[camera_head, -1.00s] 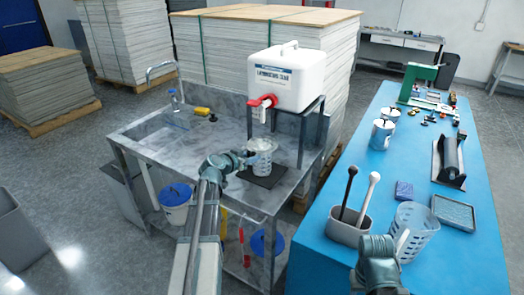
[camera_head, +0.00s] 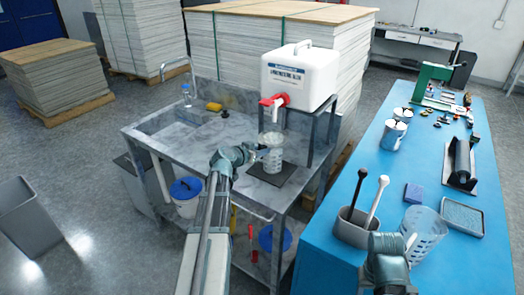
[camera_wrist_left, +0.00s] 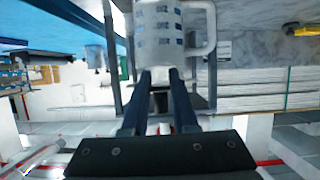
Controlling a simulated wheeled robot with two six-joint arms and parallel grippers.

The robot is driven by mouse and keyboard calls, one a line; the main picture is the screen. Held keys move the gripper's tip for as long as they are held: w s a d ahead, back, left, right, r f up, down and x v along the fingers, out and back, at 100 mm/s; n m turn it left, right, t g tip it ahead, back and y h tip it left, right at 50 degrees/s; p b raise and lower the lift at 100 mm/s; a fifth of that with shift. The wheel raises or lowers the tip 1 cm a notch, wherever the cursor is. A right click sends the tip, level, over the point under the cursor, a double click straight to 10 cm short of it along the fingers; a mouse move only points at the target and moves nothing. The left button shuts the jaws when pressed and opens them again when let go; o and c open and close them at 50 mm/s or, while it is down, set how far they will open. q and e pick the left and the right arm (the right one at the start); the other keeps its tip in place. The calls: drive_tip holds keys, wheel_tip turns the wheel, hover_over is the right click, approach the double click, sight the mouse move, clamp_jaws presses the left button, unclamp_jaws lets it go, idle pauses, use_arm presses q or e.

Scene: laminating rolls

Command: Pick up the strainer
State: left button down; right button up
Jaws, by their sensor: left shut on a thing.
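A pale, handled cup with rows of dark slot-like marks (camera_head: 273,160), which looks like the strainer, stands upright over a dark mat under the red tap. My left gripper (camera_head: 260,152) reaches it from the left and is shut on it. In the left wrist view the strainer (camera_wrist_left: 165,35) is at the top, between the gripper's fingers (camera_wrist_left: 160,80), its handle to the right. I cannot tell whether its base touches the mat. A similar pale cup (camera_head: 427,232) is on the blue table beside my right gripper (camera_head: 386,250), whose fingers are hidden.
The white tank (camera_head: 300,78) with its red tap (camera_head: 275,102) stands on a metal frame close above the strainer. The grey sink bench (camera_head: 215,135) is mostly clear. A grey holder (camera_head: 352,230) with two tools stands on the blue table (camera_head: 385,165).

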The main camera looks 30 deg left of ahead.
use_arm(q)
wheel_tip(320, 180, up, 2)
drive_tip(key=shift+r+p, duration=0.1)
drive_tip(key=shift+p, duration=0.5)
drive_tip(key=s+d, duration=0.3)
drive_tip(key=d, duration=0.4)
drive_tip(key=s+d, duration=0.4)
drive_tip(key=d, duration=0.3)
drive_tip(key=shift+s+r+p, duration=0.25)
drive_tip(key=shift+s+p, duration=0.05)
use_arm(e)
drive_tip(key=shift+r, duration=1.4)
